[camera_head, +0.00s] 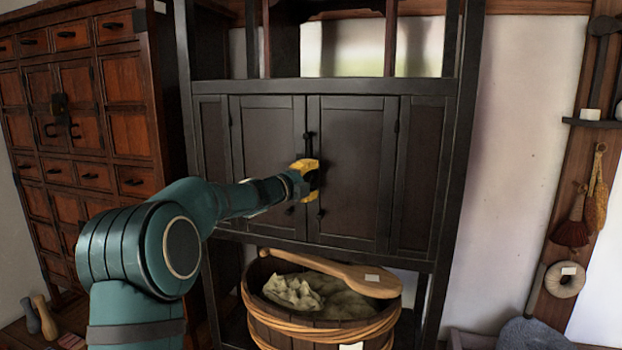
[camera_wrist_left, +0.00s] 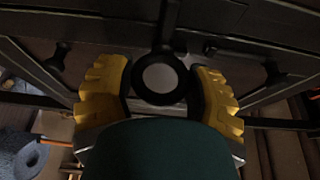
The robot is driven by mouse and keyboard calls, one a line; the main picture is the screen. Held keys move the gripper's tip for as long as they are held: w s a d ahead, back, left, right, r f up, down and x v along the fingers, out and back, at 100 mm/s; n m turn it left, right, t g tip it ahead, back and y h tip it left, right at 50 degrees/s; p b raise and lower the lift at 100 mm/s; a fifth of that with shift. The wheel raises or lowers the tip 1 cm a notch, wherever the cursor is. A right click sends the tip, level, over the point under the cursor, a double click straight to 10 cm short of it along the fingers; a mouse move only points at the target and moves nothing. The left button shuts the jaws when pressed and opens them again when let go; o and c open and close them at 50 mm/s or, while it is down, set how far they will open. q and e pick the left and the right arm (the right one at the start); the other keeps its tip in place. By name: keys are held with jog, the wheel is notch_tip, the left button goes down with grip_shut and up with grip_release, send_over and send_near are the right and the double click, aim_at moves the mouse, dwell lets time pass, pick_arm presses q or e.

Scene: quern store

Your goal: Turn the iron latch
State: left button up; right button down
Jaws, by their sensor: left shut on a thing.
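The iron latch (camera_head: 309,138) is a black fitting at the seam between the two doors of the dark wooden cabinet (camera_head: 353,165). In the head view its upper part shows above my left gripper (camera_head: 311,178), which hides part of the rest. In the left wrist view the latch (camera_wrist_left: 168,28) has a dark bar and a round boss with a grey centre. The yellow pads of my left gripper (camera_wrist_left: 162,78) stand on either side of the boss, and the gripper is shut on the latch. Both doors look closed. My right gripper is not in view.
A wooden tub (camera_head: 310,330) with pale cloth-like contents and a long wooden paddle (camera_head: 368,281) stands below the doors. A red-brown drawer chest (camera_head: 75,120) is at the left. Hanging tools and a dark grey stone-like thing (camera_head: 533,334) are at the right.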

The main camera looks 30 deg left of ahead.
pick_arm(q)
jog(key=o, duration=1.2)
jog(key=s, duration=0.4)
jog(key=s+a, duration=0.1)
jog(key=s, duration=0.3)
jog(key=s+a, duration=0.1)
jog(key=s, duration=0.3)
